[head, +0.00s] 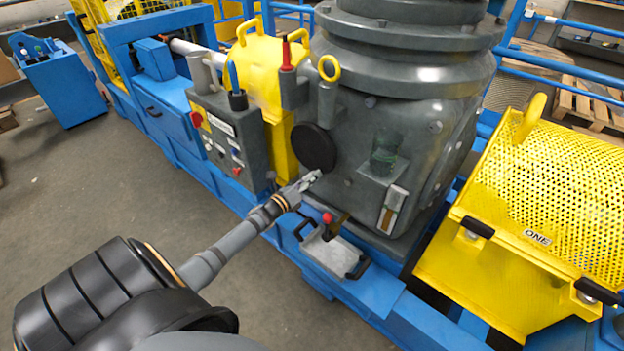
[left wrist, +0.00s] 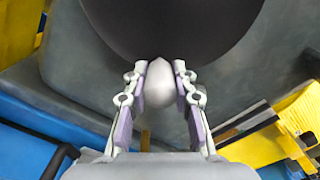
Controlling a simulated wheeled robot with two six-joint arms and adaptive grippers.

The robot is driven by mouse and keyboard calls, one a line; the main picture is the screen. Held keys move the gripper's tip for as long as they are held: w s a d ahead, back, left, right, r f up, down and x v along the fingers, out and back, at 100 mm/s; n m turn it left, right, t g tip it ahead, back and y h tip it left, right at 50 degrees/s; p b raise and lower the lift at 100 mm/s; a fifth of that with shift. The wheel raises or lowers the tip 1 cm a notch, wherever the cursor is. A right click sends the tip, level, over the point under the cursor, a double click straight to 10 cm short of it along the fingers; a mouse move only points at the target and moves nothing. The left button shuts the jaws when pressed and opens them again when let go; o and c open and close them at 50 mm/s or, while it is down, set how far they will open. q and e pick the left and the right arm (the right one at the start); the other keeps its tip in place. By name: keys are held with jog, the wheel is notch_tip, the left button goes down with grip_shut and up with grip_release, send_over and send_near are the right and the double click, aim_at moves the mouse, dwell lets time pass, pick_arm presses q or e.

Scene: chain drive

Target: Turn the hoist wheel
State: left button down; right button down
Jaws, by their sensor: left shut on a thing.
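The hoist wheel is a black disc (head: 314,148) on the front of the grey machine housing. It also fills the top of the left wrist view (left wrist: 170,28). A pale grey rounded handle (left wrist: 158,84) shows at the wheel's lower rim in the left wrist view. My left gripper (head: 316,176) is at the wheel's lower edge. In the left wrist view its two fingers (left wrist: 159,90) are shut on the handle, one on each side. In the head view the gripper hides the handle. My right gripper is in neither view.
A red-knobbed lever (head: 327,218) and a grey tray (head: 336,250) are just below the gripper. A control box (head: 226,140) stands left of the wheel, and a yellow perforated guard (head: 550,210) stands right. Open floor (head: 110,190) lies at left.

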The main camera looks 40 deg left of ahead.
pick_arm(q)
jog(key=c, duration=1.1)
grip_release()
jog(key=s+a, duration=0.1)
jog(key=s, duration=1.1)
